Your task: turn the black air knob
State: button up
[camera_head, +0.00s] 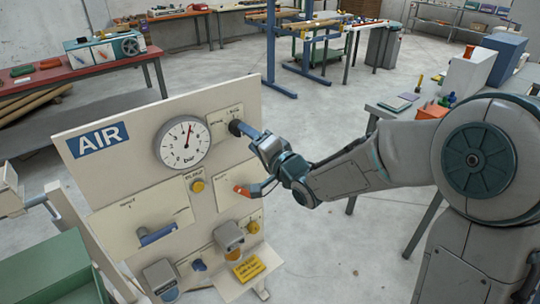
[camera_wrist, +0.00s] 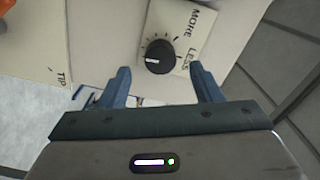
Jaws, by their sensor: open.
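The black air knob (camera_wrist: 160,56) is round with a white pointer line. Tick marks and a "MORE LESS" label surround it on a pale plate. In the head view the knob (camera_head: 235,127) is at the panel's upper right, partly hidden by one of my fingers. My gripper (camera_head: 249,160) is in front of the panel. In the wrist view my gripper (camera_wrist: 160,71) has its two fingers spread wide and empty. The knob appears between and just beyond the fingertips, with gaps on both sides. I cannot tell how far the fingertips are from the panel.
The AIR panel (camera_head: 120,180) carries a bar gauge (camera_head: 183,143). An orange handle (camera_head: 242,191) is close to my lower finger, and a yellow button (camera_head: 198,186) is left of it. A red table (camera_head: 75,72) stands behind left. Open floor lies behind the panel.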

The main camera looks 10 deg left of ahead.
jog(key=v, duration=0.8)
jog(key=shift+s+d, duration=0.25)
jog(key=shift+s, duration=0.05)
jog(key=d+f+n+g+h, duration=0.1)
jog(key=d+f+h, duration=0.2)
jog(key=d+h, duration=0.45)
jog(key=d+f+h, duration=0.2)
jog(key=d+h, duration=0.3)
jog(key=d, duration=0.5)
jog(key=s+d+n+g, duration=0.1)
jog(key=s+d+g, duration=0.1)
jog(key=s, duration=0.4)
jog(key=s+d+f+n+g, duration=0.1)
jog(key=s+d+g, duration=0.1)
jog(key=s, duration=0.3)
jog(key=s+d+g+h, duration=0.1)
jog(key=s+d+g, duration=0.2)
jog(key=s, duration=0.3)
jog(key=shift+s+f+n+g, duration=0.35)
jog(key=shift+s+n+g, duration=0.05)
jog(key=shift+g, duration=0.1)
